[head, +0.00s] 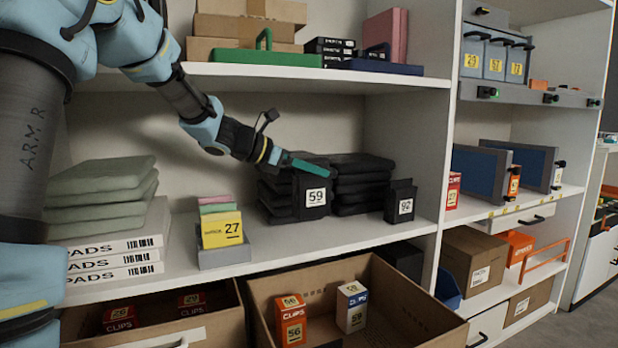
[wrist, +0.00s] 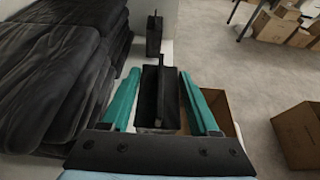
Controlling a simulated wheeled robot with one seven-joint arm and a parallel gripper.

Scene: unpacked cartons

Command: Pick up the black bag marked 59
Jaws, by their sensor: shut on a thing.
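The black bag marked 59 (head: 312,199) is upright on the middle shelf, in front of the stacks of folded black cloth. My gripper (head: 303,164) reaches in from the upper left and is shut on the top of this bag. In the wrist view the bag (wrist: 151,110) lies between the teal fingers of my gripper (wrist: 159,76), with its upper flap standing up between them. I cannot tell whether its base is clear of the shelf. A similar black bag marked 92 (head: 401,204) stands apart to the right, and it also shows beyond the fingers in the wrist view (wrist: 154,36).
Folded black cloth stacks (head: 360,184) stand close behind the bag. A yellow box marked 27 (head: 222,230) sits in a grey holder to the left. The upper shelf (head: 330,77) is overhead. An open carton (head: 395,312) with small boxes is below the shelf's front edge.

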